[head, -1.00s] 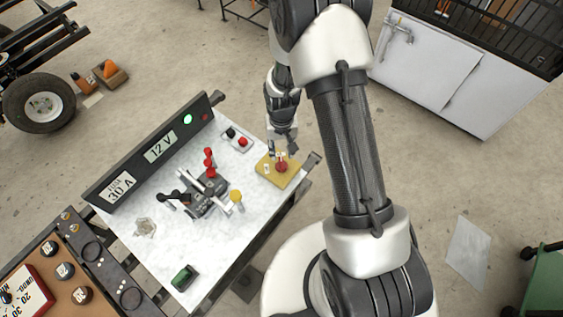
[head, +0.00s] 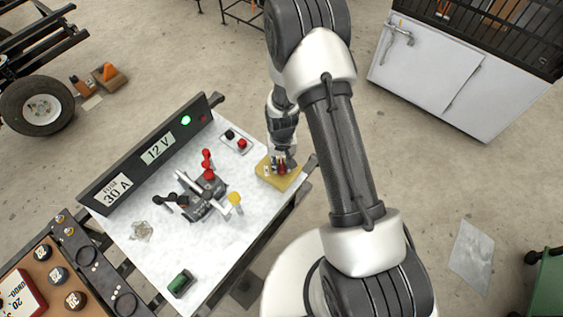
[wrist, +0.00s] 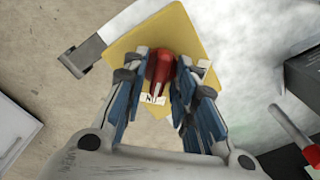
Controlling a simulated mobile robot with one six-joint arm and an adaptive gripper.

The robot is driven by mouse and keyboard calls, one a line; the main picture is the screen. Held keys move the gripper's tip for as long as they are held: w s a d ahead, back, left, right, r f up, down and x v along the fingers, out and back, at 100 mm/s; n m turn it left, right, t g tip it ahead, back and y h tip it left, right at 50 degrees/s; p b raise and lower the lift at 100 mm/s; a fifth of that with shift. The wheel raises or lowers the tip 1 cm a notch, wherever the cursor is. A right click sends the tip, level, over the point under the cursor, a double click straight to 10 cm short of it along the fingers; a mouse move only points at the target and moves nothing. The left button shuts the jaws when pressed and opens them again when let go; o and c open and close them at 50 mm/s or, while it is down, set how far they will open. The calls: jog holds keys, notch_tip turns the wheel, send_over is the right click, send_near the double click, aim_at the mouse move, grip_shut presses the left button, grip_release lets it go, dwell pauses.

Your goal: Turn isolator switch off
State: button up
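The isolator switch is a yellow plate (head: 272,178) with a red handle (head: 283,169) at the right end of the white bench. In the wrist view the yellow plate (wrist: 178,28) lies under my fingers, and the red handle (wrist: 160,70) points down the picture towards a small white label (wrist: 152,99), whose print looks like "ON". My gripper (head: 279,162) is down at the handle. In the wrist view my gripper (wrist: 161,60) has one blue-grey finger on each side of the handle, with narrow gaps showing. It looks open; firm contact cannot be seen.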

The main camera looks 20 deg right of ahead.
grip_shut()
jog(key=shift+n, duration=0.3)
jog(key=n, duration=0.3)
jog(key=shift+n, duration=0.4)
jog(key=n, duration=0.3)
jog(key=shift+n, duration=0.3)
jog(key=n, duration=0.5)
jog(key=shift+n, duration=2.4)
jog(key=shift+o, duration=1.4)
grip_release()
